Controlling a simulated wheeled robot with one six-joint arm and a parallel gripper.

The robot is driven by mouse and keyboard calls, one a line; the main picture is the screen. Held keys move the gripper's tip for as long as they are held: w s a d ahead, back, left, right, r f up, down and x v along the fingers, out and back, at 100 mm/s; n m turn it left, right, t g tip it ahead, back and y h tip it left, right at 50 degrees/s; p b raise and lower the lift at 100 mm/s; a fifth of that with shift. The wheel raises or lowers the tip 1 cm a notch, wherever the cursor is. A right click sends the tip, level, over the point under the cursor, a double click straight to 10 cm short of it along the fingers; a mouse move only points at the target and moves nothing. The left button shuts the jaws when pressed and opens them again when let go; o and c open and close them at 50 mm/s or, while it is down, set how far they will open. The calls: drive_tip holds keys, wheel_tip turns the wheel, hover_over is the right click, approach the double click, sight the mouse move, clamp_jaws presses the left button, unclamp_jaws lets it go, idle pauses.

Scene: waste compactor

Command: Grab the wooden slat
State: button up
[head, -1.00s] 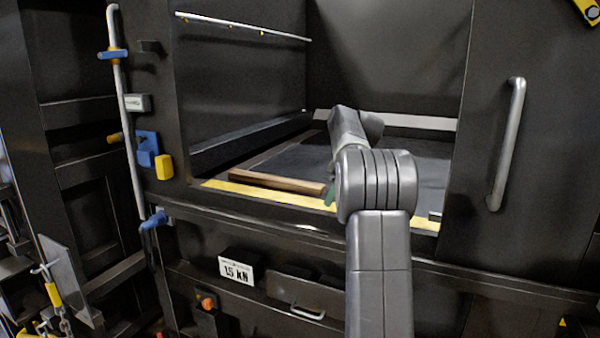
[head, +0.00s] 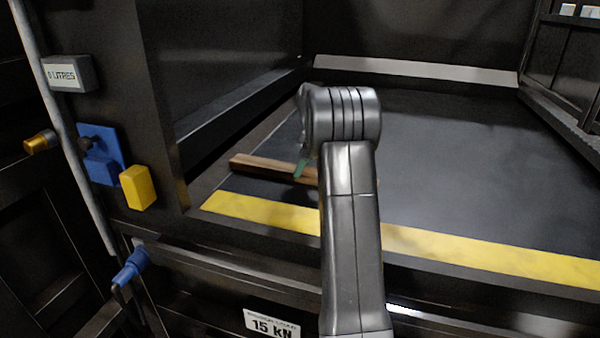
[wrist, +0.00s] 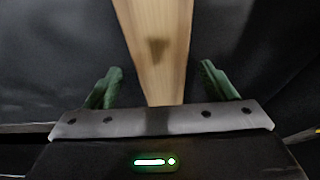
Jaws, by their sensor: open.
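The wooden slat (head: 265,167) lies on the dark chamber floor, just behind the yellow strip, its right part hidden by my arm in the head view. In the wrist view the slat (wrist: 157,45) is pale wood with a dark patch, running from the top edge down between the fingers. My gripper (wrist: 162,82) is open, with one green finger on each side of the slat and a gap on both sides. In the head view only a bit of a green finger (head: 300,168) shows, by the slat.
The yellow strip (head: 480,252) marks the chamber's front edge. A dark side wall (head: 235,75) stands at left and a pale ledge (head: 420,72) crosses the back. The chamber floor (head: 450,150) to the right is clear. A yellow block (head: 138,188) sits on the left frame.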

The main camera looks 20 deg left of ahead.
drive_tip(key=shift+x, duration=1.1)
drive_tip(key=shift+s+d, duration=0.1)
drive_tip(key=c, duration=1.4)
drive_tip(key=shift+c, duration=0.2)
drive_tip(key=shift+r, duration=0.2)
